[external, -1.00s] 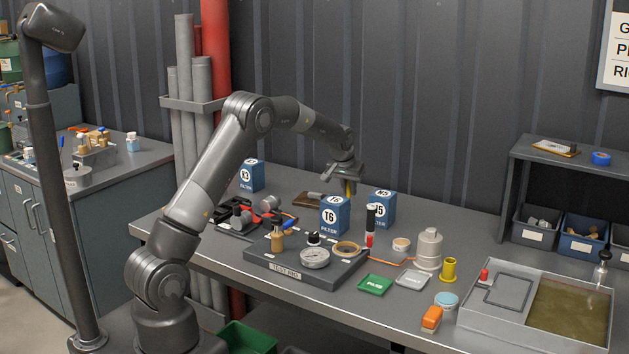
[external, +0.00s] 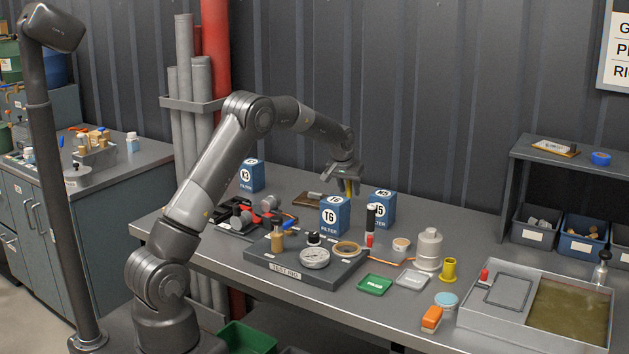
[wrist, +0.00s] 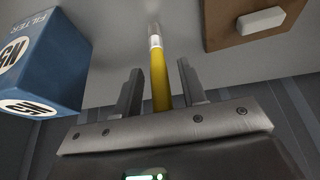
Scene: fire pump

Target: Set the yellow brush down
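The yellow brush (external: 349,188) is between the fingers of my gripper (external: 349,176), just behind the blue T6 filter box (external: 335,216), which hides its lower part in the external view. In the wrist view the yellow handle (wrist: 160,82) passes between the fingers of my gripper (wrist: 160,92), and its metal ferrule (wrist: 155,42) and pale tip point away from the gripper. The fingers are open, with a gap on each side of the handle. I cannot tell whether the brush tip touches the bench.
The blue N5 filter box (external: 382,209) stands close to my gripper and also shows in the wrist view (wrist: 45,62). A brown board with a pale block (wrist: 245,22) lies on the other side. The test rig (external: 305,262) is in front. Bench space behind the boxes is clear.

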